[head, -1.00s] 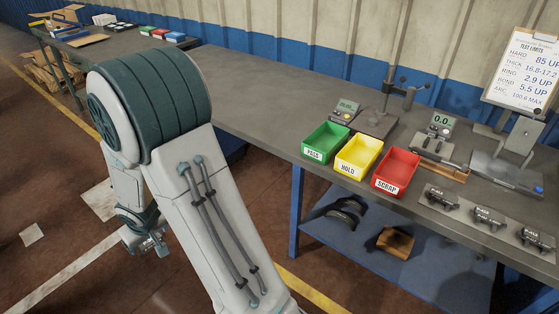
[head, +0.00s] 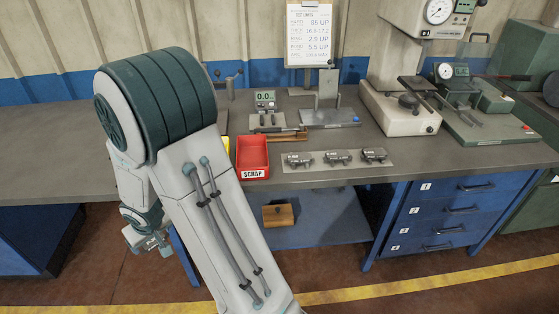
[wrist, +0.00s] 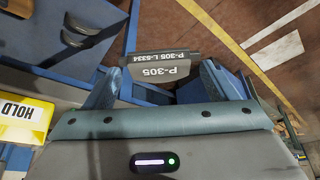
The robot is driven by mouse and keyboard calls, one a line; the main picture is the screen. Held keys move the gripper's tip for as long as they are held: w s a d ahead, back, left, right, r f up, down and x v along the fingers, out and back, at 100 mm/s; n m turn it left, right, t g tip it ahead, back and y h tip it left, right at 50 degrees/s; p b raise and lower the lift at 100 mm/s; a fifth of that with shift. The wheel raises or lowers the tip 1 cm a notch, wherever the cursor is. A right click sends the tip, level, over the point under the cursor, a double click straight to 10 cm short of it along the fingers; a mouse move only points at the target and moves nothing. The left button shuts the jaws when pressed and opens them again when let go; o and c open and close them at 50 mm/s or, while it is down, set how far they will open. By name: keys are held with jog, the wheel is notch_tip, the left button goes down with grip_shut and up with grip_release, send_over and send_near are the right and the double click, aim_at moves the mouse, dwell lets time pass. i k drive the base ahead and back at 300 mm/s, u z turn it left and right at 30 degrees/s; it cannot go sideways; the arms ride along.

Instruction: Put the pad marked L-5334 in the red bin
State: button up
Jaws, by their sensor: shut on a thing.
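The pad marked P-305 L-5334 (wrist: 160,68) is dark grey with white print, upside down in the wrist view. My gripper (wrist: 160,82) is shut on it, with one finger at each side. In the head view my gripper (head: 148,243) hangs low at the left, in front of the bench edge; the pad cannot be made out there. The red bin (head: 253,156), labelled SCRAP, stands on the bench to the right of my arm, well above and right of the gripper. Its visible inside looks empty.
The yellow bin (head: 226,146) beside the red one is mostly hidden by my arm; its HOLD label (wrist: 20,112) shows in the wrist view. Three pads (head: 338,157) lie on a plate right of the red bin. A gauge (head: 265,102) stands behind. The bench's left part is clear.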

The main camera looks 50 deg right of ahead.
aim_at(253, 162)
jog(key=z, duration=1.45)
